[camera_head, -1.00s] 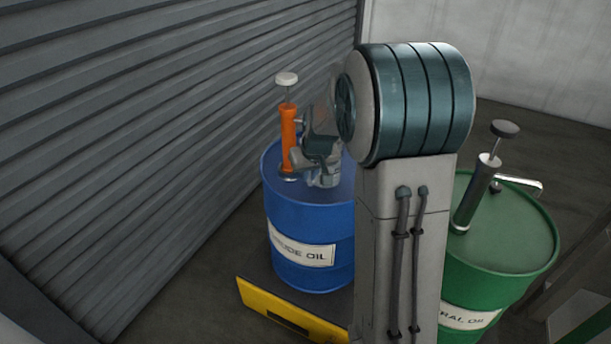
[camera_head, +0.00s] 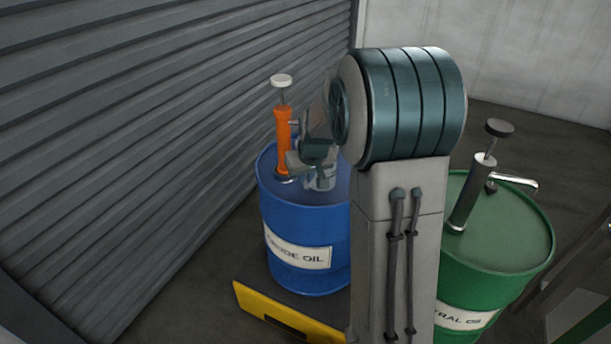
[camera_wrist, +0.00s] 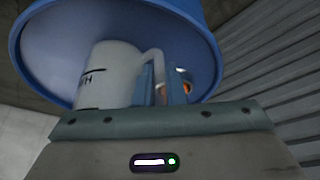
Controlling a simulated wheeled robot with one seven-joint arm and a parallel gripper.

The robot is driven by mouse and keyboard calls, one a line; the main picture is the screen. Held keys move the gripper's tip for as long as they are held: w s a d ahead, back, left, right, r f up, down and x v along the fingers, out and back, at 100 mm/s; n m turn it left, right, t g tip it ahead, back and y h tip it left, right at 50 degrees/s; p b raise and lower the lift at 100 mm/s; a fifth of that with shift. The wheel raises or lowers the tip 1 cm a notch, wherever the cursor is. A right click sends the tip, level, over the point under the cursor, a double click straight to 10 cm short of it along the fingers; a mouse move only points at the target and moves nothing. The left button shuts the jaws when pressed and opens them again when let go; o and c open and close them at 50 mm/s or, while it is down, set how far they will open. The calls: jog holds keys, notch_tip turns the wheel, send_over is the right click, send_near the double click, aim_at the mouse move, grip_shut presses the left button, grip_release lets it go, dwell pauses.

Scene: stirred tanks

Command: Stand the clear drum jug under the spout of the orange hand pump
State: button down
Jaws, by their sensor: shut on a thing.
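The orange hand pump (camera_head: 283,140) stands upright on the blue drum (camera_head: 305,225), with a pale knob on top. The clear drum jug (camera_head: 321,179) is low over the drum top, just right of the pump, partly hidden by my gripper (camera_head: 304,161). In the wrist view the jug (camera_wrist: 112,72) looks whitish and translucent, with dark marks and a handle. My gripper is shut on the jug by its handle side. I cannot tell whether the jug's base touches the drum top. The spout is mostly hidden behind my arm.
A green drum (camera_head: 500,240) with a dark hand pump (camera_head: 470,195) stands to the right. The blue drum rests on a low base with a yellow edge (camera_head: 280,315). A ribbed shutter wall (camera_head: 150,130) is close on the left.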

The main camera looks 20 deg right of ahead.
jog(key=shift+f, duration=0.3)
jog(key=c, duration=1.4)
grip_release()
jog(key=shift+r, duration=0.1)
jog(key=p+v, duration=0.1)
jog(key=v, duration=1.2)
jog(key=shift+r+p, duration=0.3)
jog(key=shift+p, duration=0.05)
jog(key=shift+s, duration=0.1)
jog(key=s+a+r+p, duration=0.2)
jog(key=s+r+p, duration=0.1)
jog(key=s, duration=0.4)
jog(key=s+a+r+g+p, duration=0.1)
jog(key=s+a+r+p, duration=0.1)
jog(key=s+p, duration=0.4)
jog(key=s+a+r+p, duration=0.3)
jog(key=s+r+p, duration=0.1)
jog(key=s, duration=0.5)
jog(key=shift+s+r+g+p, duration=0.15)
jog(key=shift+r+g+p, duration=0.25)
